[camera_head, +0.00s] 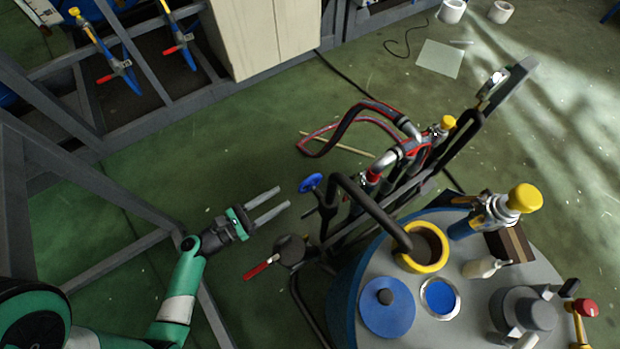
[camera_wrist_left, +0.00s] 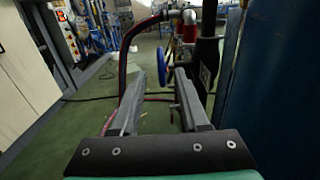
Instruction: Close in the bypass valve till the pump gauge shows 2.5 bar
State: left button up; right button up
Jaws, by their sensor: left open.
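A blue handwheel (camera_head: 311,183) sits on the dark pipework left of the tank, most likely the bypass valve. In the left wrist view the blue wheel (camera_wrist_left: 162,67) shows edge-on beyond my fingertips. My left gripper (camera_head: 276,204) is open and empty, with its two fingers pointing right toward the wheel and a gap between. In the left wrist view my left gripper (camera_wrist_left: 154,98) has its fingers spread apart with nothing between them. A small gauge (camera_head: 492,84) stands on the upper right of the frame; its reading is too small to tell. My right gripper is not in view.
A grey-topped tank (camera_head: 370,270) with yellow-capped fittings stands at the lower right. A red-handled lever (camera_head: 261,267) sticks out below my left gripper. A red-and-black hose (camera_head: 345,124) loops behind the wheel. Grey frames stand at left; green floor (camera_head: 200,190) is clear.

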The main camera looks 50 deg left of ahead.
aim_at(319, 174)
pick_arm(q)
jog(key=w, duration=0.3)
jog(key=w+d+b, duration=0.1)
jog(key=w, duration=0.7)
jog(key=shift+w+d+b, duration=0.25)
jog(key=shift+b, duration=0.15)
grip_shut()
jog(key=shift+f+b, duration=0.2)
jog(key=shift+b, duration=0.4)
jog(key=shift+s, duration=0.1)
jog(key=shift+r, duration=0.2)
grip_release()
